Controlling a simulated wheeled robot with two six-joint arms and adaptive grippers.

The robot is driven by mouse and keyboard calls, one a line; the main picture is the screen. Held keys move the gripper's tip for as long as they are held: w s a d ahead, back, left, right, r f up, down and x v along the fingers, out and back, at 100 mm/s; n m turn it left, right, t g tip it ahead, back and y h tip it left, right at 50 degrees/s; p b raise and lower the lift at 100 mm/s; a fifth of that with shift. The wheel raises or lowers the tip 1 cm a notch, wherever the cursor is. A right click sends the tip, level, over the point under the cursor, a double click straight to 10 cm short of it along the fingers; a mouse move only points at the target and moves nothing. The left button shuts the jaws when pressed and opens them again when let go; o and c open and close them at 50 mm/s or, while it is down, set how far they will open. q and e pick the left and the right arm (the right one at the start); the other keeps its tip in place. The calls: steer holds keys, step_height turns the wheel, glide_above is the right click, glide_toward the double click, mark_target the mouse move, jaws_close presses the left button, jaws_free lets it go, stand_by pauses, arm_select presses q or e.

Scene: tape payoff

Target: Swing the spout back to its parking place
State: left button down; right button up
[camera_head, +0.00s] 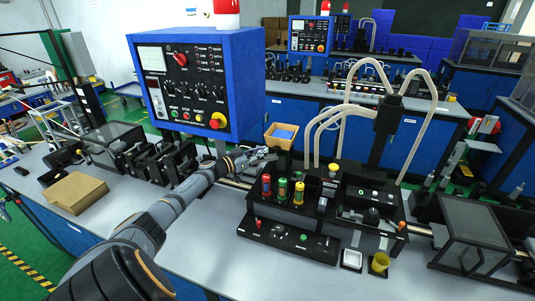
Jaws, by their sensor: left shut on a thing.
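My left arm reaches in from the lower left across the grey bench. My left gripper (262,158) is at the bench's middle, in front of the small tan box and left of the black station with coloured knobs. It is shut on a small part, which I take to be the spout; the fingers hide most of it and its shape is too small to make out. I cannot pick out the parking place. My right gripper is not in view.
A blue control box (199,85) stands behind my left arm. The tan box (281,136) is close behind the gripper. The black station (290,238) and pale curved tubes (432,120) are to the right. A brown carton (75,192) lies left.

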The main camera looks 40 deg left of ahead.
arm_select(q)
steer(key=shift+a+f, duration=0.2)
steer(key=shift+f, duration=0.05)
steer(key=c, duration=1.7)
jaws_free()
steer(key=shift+s, duration=0.1)
steer(key=o, duration=0.4)
steer(key=shift+s+a+r, duration=0.15)
steer(key=shift+s+a, duration=0.15)
steer(key=shift+s, duration=0.05)
steer(key=shift+w+d, duration=0.15)
steer(key=shift+v, duration=3.8)
